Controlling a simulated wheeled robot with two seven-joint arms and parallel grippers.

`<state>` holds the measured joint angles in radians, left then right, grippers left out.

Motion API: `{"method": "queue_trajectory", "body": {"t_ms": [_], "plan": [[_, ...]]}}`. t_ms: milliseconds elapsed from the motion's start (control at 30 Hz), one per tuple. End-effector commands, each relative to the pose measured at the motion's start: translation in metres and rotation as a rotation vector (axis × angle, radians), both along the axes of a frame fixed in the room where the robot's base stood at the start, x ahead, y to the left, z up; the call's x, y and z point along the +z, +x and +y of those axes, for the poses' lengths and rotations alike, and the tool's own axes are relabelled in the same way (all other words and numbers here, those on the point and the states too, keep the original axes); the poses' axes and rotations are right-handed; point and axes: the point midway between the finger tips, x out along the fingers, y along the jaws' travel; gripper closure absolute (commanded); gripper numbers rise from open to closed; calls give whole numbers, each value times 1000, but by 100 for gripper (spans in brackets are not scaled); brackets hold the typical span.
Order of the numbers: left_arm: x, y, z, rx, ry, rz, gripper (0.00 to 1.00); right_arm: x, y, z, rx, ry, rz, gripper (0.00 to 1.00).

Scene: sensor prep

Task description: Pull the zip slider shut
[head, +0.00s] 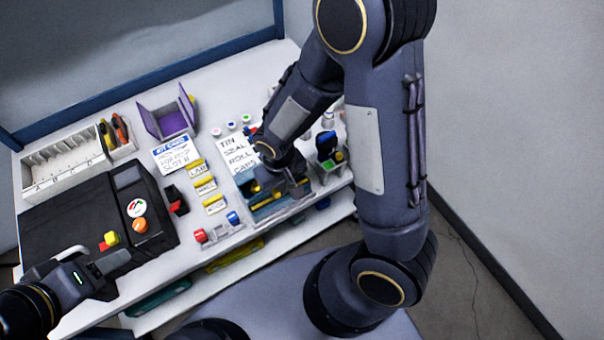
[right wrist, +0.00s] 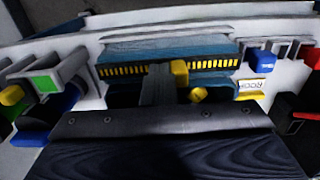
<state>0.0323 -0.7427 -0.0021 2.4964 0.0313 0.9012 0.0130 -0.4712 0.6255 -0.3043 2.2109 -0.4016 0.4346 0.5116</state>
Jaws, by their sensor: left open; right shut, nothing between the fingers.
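A blue pouch (right wrist: 135,55) lies near the table's front edge, with a row of yellow zip teeth (right wrist: 215,63) along it; the pouch also shows in the head view (head: 268,209). A yellow block that looks like the zip slider (right wrist: 180,72) sits partway along the teeth. My right gripper (right wrist: 157,75) is shut and empty, its fingers over the zip line just beside the slider. I cannot tell whether they touch it. In the head view my right gripper (head: 292,190) partly hides the pouch. My left gripper (head: 98,278) is open, low at the left by the black case.
The black case (head: 75,225) with buttons fills the table's left. A divided white tray (head: 65,165), a purple holder (head: 168,115) and a lettered card (head: 238,153) stand behind. A small stand with a green face (right wrist: 42,84) is close to the pouch. Small coloured parts (right wrist: 258,60) flank its other end.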

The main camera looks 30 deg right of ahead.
Motion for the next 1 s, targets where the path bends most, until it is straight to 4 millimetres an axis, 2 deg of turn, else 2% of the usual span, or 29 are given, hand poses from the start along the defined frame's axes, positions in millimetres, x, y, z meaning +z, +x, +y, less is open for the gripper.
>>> {"method": "queue_trajectory", "body": {"t_ms": [1000], "plan": [[-7, 0, 0, 0, 0, 0, 45, 0, -4, 52, 4, 1, -2, 100]]}}
